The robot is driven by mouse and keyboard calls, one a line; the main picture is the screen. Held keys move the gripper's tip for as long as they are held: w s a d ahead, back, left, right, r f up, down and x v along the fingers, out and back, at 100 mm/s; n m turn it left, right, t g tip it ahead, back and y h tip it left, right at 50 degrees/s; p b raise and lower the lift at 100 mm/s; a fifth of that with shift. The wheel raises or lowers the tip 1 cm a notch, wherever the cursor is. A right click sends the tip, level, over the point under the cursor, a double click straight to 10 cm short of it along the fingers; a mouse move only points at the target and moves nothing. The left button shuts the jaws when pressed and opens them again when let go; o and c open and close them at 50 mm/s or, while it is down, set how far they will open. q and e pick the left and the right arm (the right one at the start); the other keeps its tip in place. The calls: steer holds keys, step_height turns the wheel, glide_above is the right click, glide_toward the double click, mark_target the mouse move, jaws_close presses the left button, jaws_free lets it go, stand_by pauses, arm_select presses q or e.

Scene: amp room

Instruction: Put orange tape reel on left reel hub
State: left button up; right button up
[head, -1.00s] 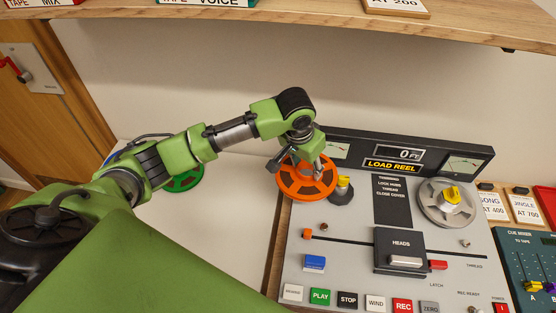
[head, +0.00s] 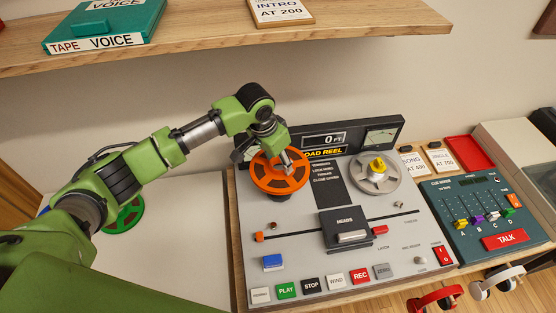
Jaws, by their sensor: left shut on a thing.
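The orange tape reel (head: 264,180) is at the left side of the tape deck (head: 300,240). My left gripper (head: 284,165) is shut on it from above. The reel covers the place of the left reel hub; only a dark part of the hub (head: 281,197) shows below the reel's front rim. I cannot tell whether the reel is seated or still above the hub. The right hub carries a grey reel (head: 376,186) with a yellow knob (head: 377,165). My right gripper is out of view.
A green reel (head: 125,215) lies on the white surface at the left, partly behind my arm. The deck's display panel (head: 355,138) stands close behind the orange reel. A heads block (head: 343,228) is in front. A shelf (head: 210,35) overhangs, and a cue mixer (head: 485,215) is at the right.

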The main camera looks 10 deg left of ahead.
arm_select(q)
steer(key=shift+f+b, duration=1.45)
steer(key=shift+f, duration=1)
steer(key=shift+p, duration=0.4)
steer(key=shift+f+b, duration=0.8)
steer(key=shift+f, duration=1.35)
steer(key=o, duration=1.5)
steer(key=shift+s, duration=0.1)
steer(key=shift+r, duration=0.1)
steer(key=v, duration=1.1)
steer(key=shift+r, duration=0.4)
